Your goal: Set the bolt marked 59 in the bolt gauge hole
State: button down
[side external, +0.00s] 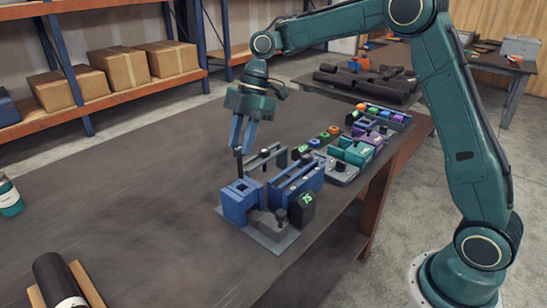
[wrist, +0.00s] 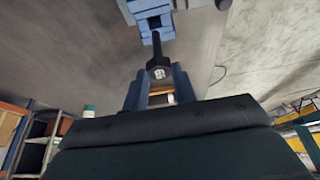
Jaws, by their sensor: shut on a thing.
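My gripper (side external: 243,140) is shut on a dark bolt (side external: 238,155), which hangs below its blue fingers, just above a blue block fixture (side external: 238,201). In the wrist view the bolt (wrist: 157,50) sits at the tips of my gripper (wrist: 158,80), with a pale number on its end face, too small to read surely. The blue block also shows at the top of the wrist view (wrist: 150,9), beyond the bolt's far end. The bolt looks clear of the block. I cannot tell which opening is the gauge hole.
A black block marked 75 (side external: 303,207) and a long blue slotted fixture (side external: 296,187) stand right of the blue block. More coloured fixtures, including a green one (side external: 358,150), line the bench's right side. A dark cylinder (side external: 56,280) lies front left. The bench's left middle is clear.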

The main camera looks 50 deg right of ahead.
aim_at(242, 165)
jog(key=shift+f, duration=0.2)
jog(key=shift+f, duration=1)
jog(key=shift+f, duration=0.25)
jog(key=shift+f, duration=1.65)
jog(key=shift+f, duration=1.45)
dwell(0.9)
jog(key=c, duration=0.7)
grip_release()
jog(key=shift+o, duration=0.2)
jog(key=shift+r, duration=0.15)
